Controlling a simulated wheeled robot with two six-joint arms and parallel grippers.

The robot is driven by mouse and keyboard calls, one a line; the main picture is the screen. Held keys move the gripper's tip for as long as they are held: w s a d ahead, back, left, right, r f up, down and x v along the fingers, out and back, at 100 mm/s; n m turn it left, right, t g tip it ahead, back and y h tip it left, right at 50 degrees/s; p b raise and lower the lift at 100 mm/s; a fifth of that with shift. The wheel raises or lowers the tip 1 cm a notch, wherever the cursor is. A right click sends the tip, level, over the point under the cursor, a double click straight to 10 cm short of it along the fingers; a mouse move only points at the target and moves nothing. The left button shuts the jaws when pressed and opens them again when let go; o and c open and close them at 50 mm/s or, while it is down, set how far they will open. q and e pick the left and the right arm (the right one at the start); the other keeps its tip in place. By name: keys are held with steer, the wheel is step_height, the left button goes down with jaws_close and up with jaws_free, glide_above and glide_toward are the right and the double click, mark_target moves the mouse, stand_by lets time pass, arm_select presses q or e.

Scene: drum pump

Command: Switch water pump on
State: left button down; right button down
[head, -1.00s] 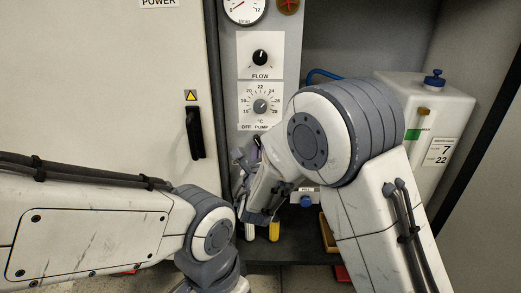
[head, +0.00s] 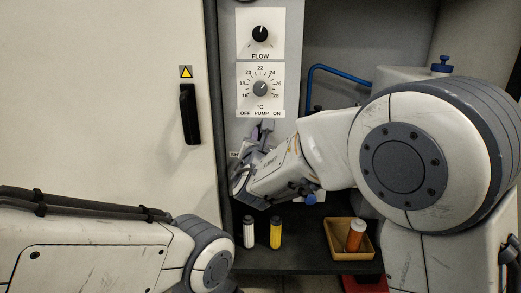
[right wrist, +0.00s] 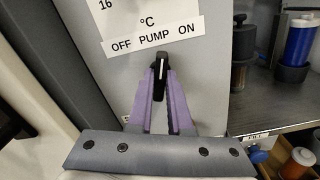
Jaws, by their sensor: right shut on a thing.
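The pump switch (right wrist: 161,70) is a black knob with a white line, below the OFF PUMP ON label (right wrist: 155,38) on the grey panel. My right gripper (right wrist: 160,88) has its purple fingers shut on this knob, one on each side. The white line points roughly up in the right wrist view, between OFF and ON; the label itself is tilted there. In the head view my right gripper (head: 262,134) is at the panel just under the label (head: 260,113) and hides the knob. My left arm shows at lower left, but its gripper is out of the picture.
The flow knob (head: 260,34) and temperature dial (head: 260,88) sit above the label. A cabinet door handle (head: 190,114) is at left. Below, a white bottle (head: 249,232), a yellow bottle (head: 275,233) and a tray (head: 337,251) with an orange bottle (head: 355,235) stand on the shelf.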

arm_select(q)
steer(key=shift+f+b, duration=1.45)
steer(key=shift+f, duration=0.5)
arm_select(e)
steer(key=shift+f+m, duration=0.1)
steer(key=shift+m, duration=1)
steer(key=c, duration=0.8)
jaws_free()
steer(key=shift+c, duration=0.2)
arm_select(q)
step_height(320, 180, up, 3)
steer(key=p, duration=0.3)
arm_select(e)
steer(key=s, duration=1)
steer(key=shift+s+a, duration=0.15)
steer(key=shift+s, duration=0.15)
